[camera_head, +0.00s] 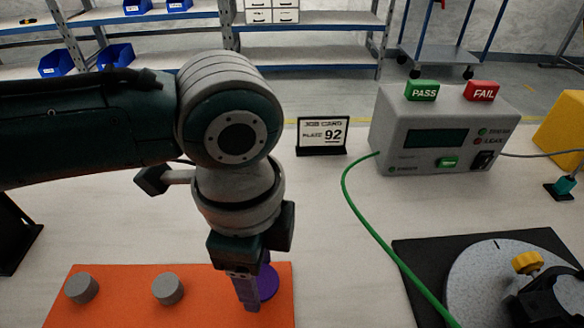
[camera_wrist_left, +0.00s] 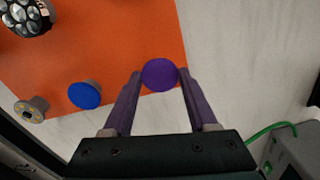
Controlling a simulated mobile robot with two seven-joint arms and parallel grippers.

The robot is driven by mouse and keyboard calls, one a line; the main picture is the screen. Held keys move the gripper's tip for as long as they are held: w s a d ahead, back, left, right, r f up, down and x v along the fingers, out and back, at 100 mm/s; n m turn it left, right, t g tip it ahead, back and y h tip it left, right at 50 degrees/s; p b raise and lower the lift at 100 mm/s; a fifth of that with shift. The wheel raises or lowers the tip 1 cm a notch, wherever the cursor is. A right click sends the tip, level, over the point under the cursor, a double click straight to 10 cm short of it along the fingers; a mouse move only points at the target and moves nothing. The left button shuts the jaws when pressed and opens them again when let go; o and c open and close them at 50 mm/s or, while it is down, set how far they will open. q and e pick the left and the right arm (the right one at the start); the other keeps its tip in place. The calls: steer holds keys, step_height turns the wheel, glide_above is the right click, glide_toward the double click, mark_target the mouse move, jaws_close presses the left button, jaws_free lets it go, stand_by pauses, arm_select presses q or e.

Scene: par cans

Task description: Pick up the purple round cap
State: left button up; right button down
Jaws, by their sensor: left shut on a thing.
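The purple round cap (camera_wrist_left: 160,75) is between the two fingertips of my left gripper (camera_wrist_left: 160,79) in the left wrist view. The fingers close on it from both sides. In the head view, my left gripper (camera_head: 250,305) points down over the right end of the orange mat (camera_head: 125,309). The purple cap (camera_head: 268,282) shows there partly behind the fingers. I cannot tell whether the cap is clear of the mat. My right gripper is not in view.
Two grey round pieces, one left (camera_head: 82,288) and one nearer (camera_head: 168,290), stand on the mat. The wrist view shows a blue round piece (camera_wrist_left: 85,95). A grey tester box (camera_head: 435,135) with a green cable and a black plate (camera_head: 420,262) stand to the right.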

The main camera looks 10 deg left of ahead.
arm_select(q)
steer(key=c, duration=0.6)
steer(key=shift+r, duration=0.1)
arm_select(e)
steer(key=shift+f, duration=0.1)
